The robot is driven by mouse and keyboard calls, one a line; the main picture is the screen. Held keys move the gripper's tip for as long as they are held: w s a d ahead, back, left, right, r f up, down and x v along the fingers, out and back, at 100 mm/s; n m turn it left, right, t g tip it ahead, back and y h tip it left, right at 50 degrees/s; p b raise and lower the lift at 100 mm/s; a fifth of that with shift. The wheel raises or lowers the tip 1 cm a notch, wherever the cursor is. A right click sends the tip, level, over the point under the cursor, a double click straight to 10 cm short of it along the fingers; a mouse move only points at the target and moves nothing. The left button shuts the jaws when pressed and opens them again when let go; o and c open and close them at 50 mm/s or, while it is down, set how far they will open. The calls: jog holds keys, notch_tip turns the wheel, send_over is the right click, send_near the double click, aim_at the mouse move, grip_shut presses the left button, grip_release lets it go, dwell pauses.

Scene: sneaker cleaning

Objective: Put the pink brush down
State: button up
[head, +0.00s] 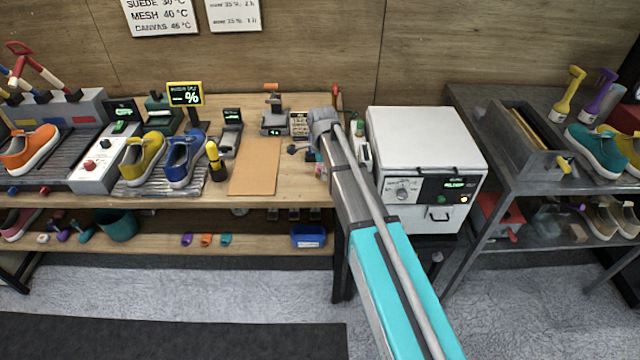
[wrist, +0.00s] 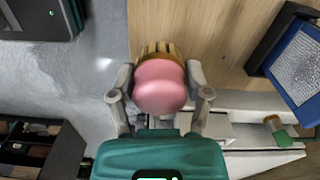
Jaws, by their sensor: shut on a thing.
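The pink brush (wrist: 160,85) is between the two fingers of my gripper (wrist: 160,92) in the wrist view. Its rounded pink back faces the camera, and a rim of tan bristles shows along its upper edge. My gripper is shut on it. The bare wooden table top (wrist: 215,50) shows behind and right of the brush, but I cannot tell the height between them. In the head view my gripper (head: 322,122) is over the right end of the workbench (head: 300,155), and my arm hides the brush there.
In the head view a white oven-like box (head: 425,140) stands right of my arm. A tan mat (head: 255,167) lies to the left, beyond it a yellow bottle (head: 215,162) and sneakers (head: 184,158). The wrist view shows a blue-framed panel (wrist: 297,65) and a green-capped bottle (wrist: 279,133) at right.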

aim_at(320, 184)
jog(key=shift+w+a+f+b, duration=0.15)
jog(key=shift+w+f+b, duration=0.45)
jog(key=shift+f, duration=0.2)
jog(key=shift+w+a+f+b, duration=0.1)
jog(key=shift+w+f+b, duration=0.4)
jog(key=shift+w+f, duration=0.2)
jog(key=shift+f, duration=0.1)
jog(key=shift+w+f+b, duration=0.35)
jog(key=shift+f+b, duration=0.15)
jog(key=shift+b, duration=0.1)
jog(key=shift+f+b, duration=1.25)
jog(key=o, duration=1)
jog(key=shift+f, duration=0.25)
